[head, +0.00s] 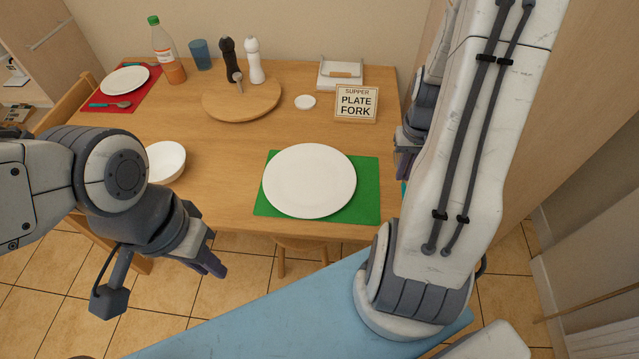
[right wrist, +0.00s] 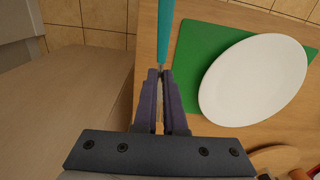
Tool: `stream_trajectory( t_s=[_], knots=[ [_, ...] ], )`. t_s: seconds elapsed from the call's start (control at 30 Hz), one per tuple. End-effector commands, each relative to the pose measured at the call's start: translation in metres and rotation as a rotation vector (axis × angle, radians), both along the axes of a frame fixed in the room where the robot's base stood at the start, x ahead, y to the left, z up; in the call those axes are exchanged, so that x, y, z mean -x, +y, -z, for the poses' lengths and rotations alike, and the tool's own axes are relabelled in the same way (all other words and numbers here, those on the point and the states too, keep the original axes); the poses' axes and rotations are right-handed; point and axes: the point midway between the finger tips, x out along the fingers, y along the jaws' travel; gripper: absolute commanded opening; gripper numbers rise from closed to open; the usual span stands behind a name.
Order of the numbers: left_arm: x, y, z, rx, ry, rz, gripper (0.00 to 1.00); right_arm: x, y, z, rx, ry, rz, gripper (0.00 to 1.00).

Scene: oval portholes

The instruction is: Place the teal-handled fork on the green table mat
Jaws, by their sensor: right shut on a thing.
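The green mat (head: 365,203) lies at the table's front edge with a white plate (head: 310,180) on it. In the right wrist view the mat (right wrist: 198,58) and plate (right wrist: 253,80) are to the right of my gripper. My right gripper (right wrist: 161,74) is shut on the teal-handled fork (right wrist: 165,32), whose handle points away from the fingers, beside the mat. The fork's other end is hidden between the fingers. In the head view my right arm mostly hides this gripper. My left gripper (head: 214,266) hangs in front of the table, and its finger gap is unclear.
A sign (head: 356,104) reads "SUPPER PLATE FORK". A white bowl (head: 166,162) stands near my left arm. A round board (head: 241,100) holds two mills.

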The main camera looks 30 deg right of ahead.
Motion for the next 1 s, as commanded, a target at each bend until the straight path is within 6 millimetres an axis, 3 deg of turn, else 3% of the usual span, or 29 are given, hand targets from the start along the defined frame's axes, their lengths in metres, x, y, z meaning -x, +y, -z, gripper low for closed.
stream_trajectory(
  t_s=[0.1,0.2,0.7,0.87,1.0],
  knots=[
    [0.0,0.0,0.001,0.0,0.0,0.0,0.2,0.016,-0.014,-0.001,0.001,0.0,0.047,0.0],
    [0.0,0.0,0.001,0.0,0.0,0.0,0.2,0.014,-0.015,0.003,-0.001,0.002,0.057,0.0],
    [0.0,0.0,-0.008,0.0,0.0,0.0,0.2,-0.081,0.014,0.062,0.0,0.002,0.056,0.0],
    [0.0,0.0,-0.009,0.0,0.0,0.0,0.2,-0.091,0.017,0.07,0.001,0.001,0.059,0.0],
    [0.0,0.0,-0.011,0.0,0.0,0.0,0.2,-0.09,0.018,0.089,-0.002,0.006,0.06,0.0]
  ],
)
